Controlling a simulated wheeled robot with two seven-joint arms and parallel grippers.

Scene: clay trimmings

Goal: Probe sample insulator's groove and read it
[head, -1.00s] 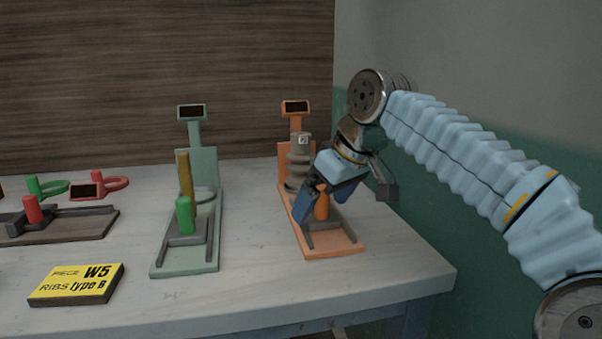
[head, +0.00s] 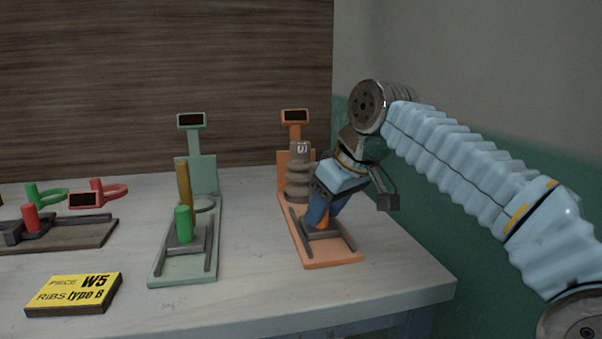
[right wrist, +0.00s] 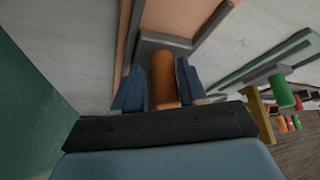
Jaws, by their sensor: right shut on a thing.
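The sample insulator (head: 299,178), a grey ribbed post with a small marked tag on top, stands upright at the back of the orange gauge stand (head: 333,256). An orange handle (right wrist: 166,80) rises from a dark slide (head: 321,233) in front of it. My right gripper (head: 318,217) is shut on the orange handle, with one blue finger on each side of it in the right wrist view. The fingers hide most of the handle in the head view. The orange stand's display (head: 295,116) looks dark. My left gripper is out of view.
A green stand (head: 182,279) with a green handle and a dark display is to the left. Farther left is a brown base (head: 75,239) with red and green parts. A yellow card (head: 74,293) reads W5, ribs type B. The table's front right is clear.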

